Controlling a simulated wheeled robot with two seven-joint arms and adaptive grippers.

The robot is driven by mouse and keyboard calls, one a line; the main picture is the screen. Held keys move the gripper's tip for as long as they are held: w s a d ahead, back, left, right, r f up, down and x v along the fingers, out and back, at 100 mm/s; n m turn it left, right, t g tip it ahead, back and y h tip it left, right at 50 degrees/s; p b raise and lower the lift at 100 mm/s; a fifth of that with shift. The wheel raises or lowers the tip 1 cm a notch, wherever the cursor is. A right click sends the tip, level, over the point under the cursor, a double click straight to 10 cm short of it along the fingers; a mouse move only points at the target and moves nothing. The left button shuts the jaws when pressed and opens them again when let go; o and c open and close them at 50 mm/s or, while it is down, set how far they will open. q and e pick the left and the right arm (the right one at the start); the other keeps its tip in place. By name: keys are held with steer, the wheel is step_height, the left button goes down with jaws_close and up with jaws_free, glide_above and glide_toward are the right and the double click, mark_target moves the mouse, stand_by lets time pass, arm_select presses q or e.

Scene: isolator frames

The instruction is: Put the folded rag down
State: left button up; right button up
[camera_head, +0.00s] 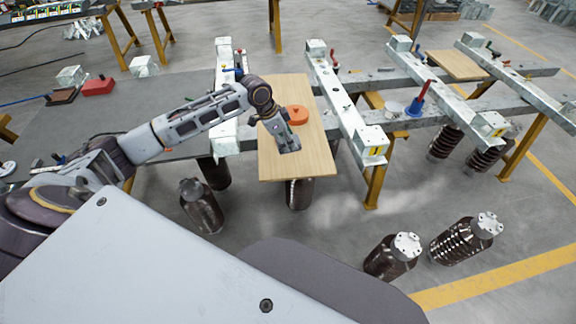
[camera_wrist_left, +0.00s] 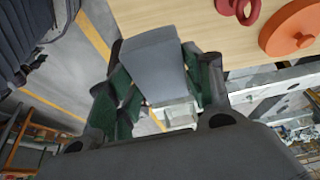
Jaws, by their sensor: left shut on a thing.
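My left gripper (camera_head: 281,131) is over the near half of a light wooden board (camera_head: 265,165). In the left wrist view the gripper (camera_wrist_left: 158,85) is shut on the folded rag (camera_wrist_left: 153,62), a flat grey block between its dark green finger pads. The rag shows small and grey at the gripper's tip in the head view (camera_head: 288,144). I cannot tell whether the rag touches the board. My right gripper is not in view.
An orange disc (camera_head: 297,115) lies on the board beside the gripper; a red ring-shaped piece (camera_wrist_left: 245,8) shows near it in the wrist view. Metal beams (camera_head: 345,105) flank the board. Dark ribbed insulators (camera_head: 468,240) stand on the floor. The board's near end looks bare.

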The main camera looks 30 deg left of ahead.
arm_select(q)
steer(key=shift+f, duration=0.1)
steer(key=shift+f, duration=2.4)
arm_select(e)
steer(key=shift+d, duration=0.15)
arm_select(q)
steer(key=shift+f, duration=1.6)
steer(key=shift+f+p, duration=0.45)
steer(key=shift+f, duration=0.25)
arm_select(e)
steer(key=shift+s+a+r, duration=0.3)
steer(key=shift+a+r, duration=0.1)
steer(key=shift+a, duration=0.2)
